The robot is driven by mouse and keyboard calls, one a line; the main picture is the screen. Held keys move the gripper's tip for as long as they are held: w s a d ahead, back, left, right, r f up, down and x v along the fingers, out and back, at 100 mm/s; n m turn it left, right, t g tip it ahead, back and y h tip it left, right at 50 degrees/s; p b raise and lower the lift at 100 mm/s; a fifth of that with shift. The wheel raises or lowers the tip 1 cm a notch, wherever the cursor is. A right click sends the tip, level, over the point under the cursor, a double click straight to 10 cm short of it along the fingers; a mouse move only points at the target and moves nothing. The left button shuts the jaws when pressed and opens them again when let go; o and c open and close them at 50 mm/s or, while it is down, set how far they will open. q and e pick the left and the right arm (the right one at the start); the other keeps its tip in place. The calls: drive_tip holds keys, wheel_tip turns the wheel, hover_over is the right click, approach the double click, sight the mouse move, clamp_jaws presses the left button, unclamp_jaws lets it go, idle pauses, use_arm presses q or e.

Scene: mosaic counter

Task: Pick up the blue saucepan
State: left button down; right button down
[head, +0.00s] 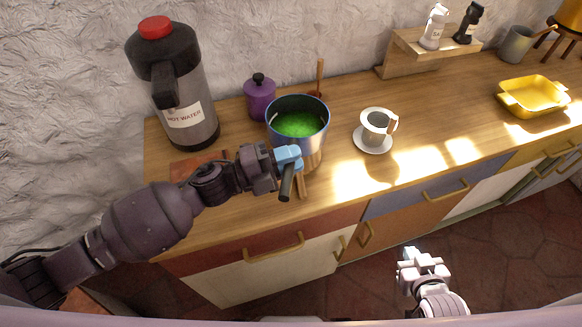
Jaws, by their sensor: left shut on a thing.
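The blue saucepan (300,103) has a blue upper wall, a shiny metal lower part and green contents. It is upright over the wooden counter, left of centre in the head view. Whether its base touches the counter is hard to tell. Its dark handle (287,186) points toward me. My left gripper (289,158), with light blue fingers, is shut on this handle at the near side of the pan. My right gripper (422,262) is low in front of the cabinets, away from the pan, with no object visible in it. Its finger opening is unclear.
A hot water dispenser (190,95) stands left of the pan. A purple lidded jar (259,98) is close behind. A cup (376,127) on a saucer (372,145) stands right. A yellow dish (535,98) is far right. Counter between cup and dish is clear.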

use_arm(q)
wheel_tip(320, 180, up, 15)
drive_tip(key=p, duration=0.1)
drive_tip(key=c, duration=1.6)
unclamp_jaws()
drive_tip(key=shift+f, duration=0.1)
clamp_jaws()
drive_tip(key=shift+s+d, duration=0.1)
